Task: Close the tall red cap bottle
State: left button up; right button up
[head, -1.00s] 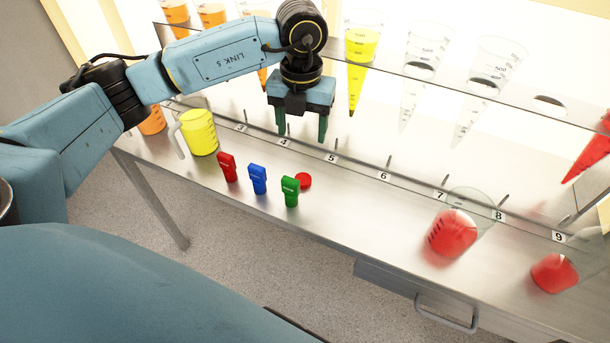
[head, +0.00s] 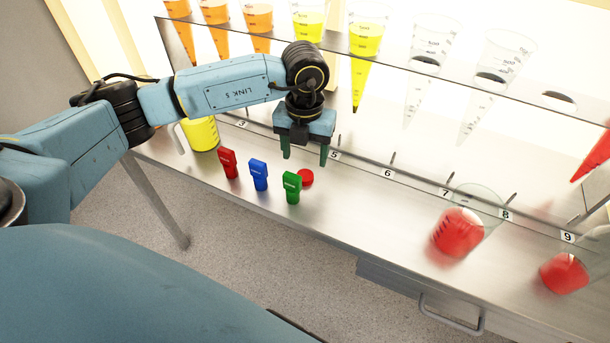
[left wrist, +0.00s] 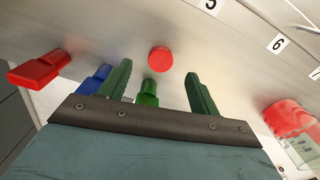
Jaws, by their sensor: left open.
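A small round red cap (head: 306,177) lies on the metal counter, just behind the green piece; it also shows in the left wrist view (left wrist: 160,59). My left gripper (head: 304,158) is open and empty, fingers pointing down, above and slightly behind the cap in the head view. In the left wrist view the cap appears between and beyond the two green fingers (left wrist: 159,78). I cannot make out a tall bottle with a red cap for certain. My right gripper is not in view.
Red (head: 229,163), blue (head: 259,174) and green (head: 292,187) upright pieces stand in a row near the cap. A yellow jug (head: 202,133) is left; beakers with red contents (head: 457,235) are right. A glass shelf (head: 400,69) holds cones above.

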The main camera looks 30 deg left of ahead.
aim_at(305, 175)
pick_arm(q)
jog(key=f, duration=0.1)
jog(key=f+b, duration=0.1)
jog(key=f, duration=0.2)
jog(key=shift+s+d+f, duration=0.15)
jog(key=shift+s+d, duration=0.05)
jog(key=shift+s, duration=0.15)
jog(key=shift+f+b, duration=0.3)
jog(key=shift+f, duration=0.15)
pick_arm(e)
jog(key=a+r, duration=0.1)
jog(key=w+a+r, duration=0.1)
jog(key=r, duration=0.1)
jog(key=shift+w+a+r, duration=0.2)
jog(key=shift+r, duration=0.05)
pick_arm(q)
jog(key=c, duration=1)
